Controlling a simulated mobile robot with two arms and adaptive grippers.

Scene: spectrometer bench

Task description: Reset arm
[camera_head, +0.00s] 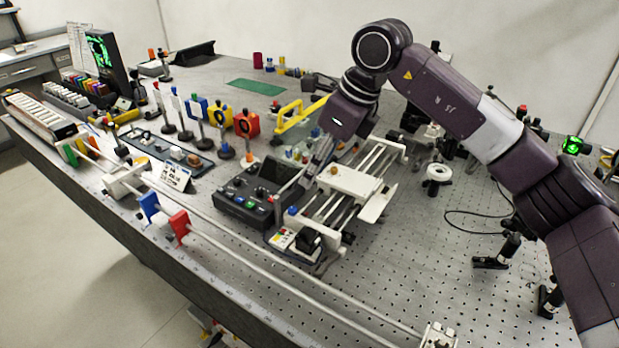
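My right arm comes in from the right side of the head view, bends high over the optical bench (440,262) and reaches down to its middle. My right gripper (312,172) points down between a black control box (243,205) and a white rail stage (352,183). Its fingers are small and partly merge with the equipment behind, so I cannot tell whether they are open or shut, or whether they touch anything. My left arm and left gripper are not in view.
Colored optic holders on posts, among them a yellow one (221,114), stand at the left middle. A long rail with a blue plate (149,204) and a red plate (180,225) runs along the front edge. A white ring mount (437,174) stands right. The front right bench top is mostly clear.

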